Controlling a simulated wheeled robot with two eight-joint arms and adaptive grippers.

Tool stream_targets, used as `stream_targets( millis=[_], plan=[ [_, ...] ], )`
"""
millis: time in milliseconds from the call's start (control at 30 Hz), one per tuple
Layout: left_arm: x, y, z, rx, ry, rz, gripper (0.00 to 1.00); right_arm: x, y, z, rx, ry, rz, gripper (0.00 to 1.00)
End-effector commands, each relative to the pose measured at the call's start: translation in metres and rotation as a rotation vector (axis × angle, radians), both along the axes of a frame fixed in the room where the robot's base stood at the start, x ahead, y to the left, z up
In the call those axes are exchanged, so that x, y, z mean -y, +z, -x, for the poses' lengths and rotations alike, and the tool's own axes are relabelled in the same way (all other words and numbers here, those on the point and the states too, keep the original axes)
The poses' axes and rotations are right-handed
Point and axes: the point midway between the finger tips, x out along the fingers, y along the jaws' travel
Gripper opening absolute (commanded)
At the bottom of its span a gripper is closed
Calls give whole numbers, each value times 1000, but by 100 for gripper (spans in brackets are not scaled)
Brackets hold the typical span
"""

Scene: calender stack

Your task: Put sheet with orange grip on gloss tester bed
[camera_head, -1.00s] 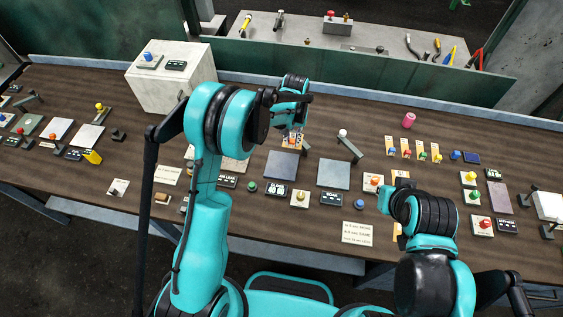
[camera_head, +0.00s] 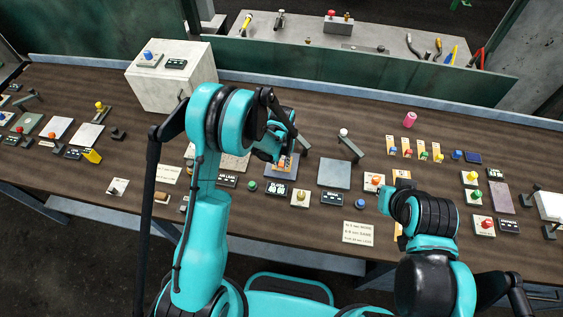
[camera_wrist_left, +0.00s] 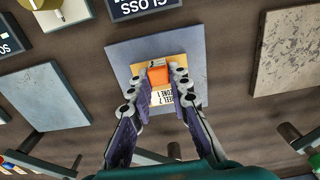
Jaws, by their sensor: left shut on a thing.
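My left gripper (camera_head: 281,158) is shut on the orange grip (camera_wrist_left: 158,76) of a small tan sheet (camera_wrist_left: 197,72) with a white printed label (camera_wrist_left: 161,98). In the left wrist view the sheet lies over the blue-grey square gloss tester bed (camera_wrist_left: 118,58), inside its outline. The bed also shows in the head view (camera_head: 270,175), partly hidden by the gripper. I cannot tell whether the sheet touches the bed. A dark gloss sign (camera_wrist_left: 145,5) is beside the bed. My right arm is at the right of the head view; its gripper is not visible.
Another grey square bed (camera_head: 334,174) lies to the right, with a slanted post (camera_head: 350,146) behind it. Several tan sheets with coloured grips (camera_head: 407,148) stand further right. A pale block (camera_head: 165,90) stands at the back left. A button box (camera_head: 299,198) is in front of the bed.

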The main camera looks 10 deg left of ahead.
Motion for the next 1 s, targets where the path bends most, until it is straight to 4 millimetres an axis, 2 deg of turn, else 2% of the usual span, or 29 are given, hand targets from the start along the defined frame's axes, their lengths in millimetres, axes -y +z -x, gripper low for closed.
stream_targets(
  millis=[133, 167, 200, 233, 500, 633, 767, 1000],
  plan=[
    [0, -5, 0, 0, 0, 0, 0, 0, -6, 0, 0, 0, 0, 0],
    [0, -4, 0, 0, 0, 0, 26, 0, -4, 0, 0, 0, 0, 0],
    [0, -3, 0, 0, 0, 0, 36, 0, -4, 0, 0, 0, 0, 0],
    [0, -3, 0, 0, 0, 0, 39, 0, -4, 0, 0, 0, 0, 0],
    [0, -2, 0, 0, 0, 0, 39, 0, -3, 0, 0, 0, 0, 0],
    [0, 4, 0, 0, 0, 0, 39, 0, 3, 0, 0, 0, 0, 0],
    [0, 26, 0, 0, 0, 0, 39, 0, 4, 0, 0, 0, 0, 0],
    [0, 81, 0, 0, 0, 0, 39, 0, 11, 0, 0, 0, 0, 0]
  ],
)
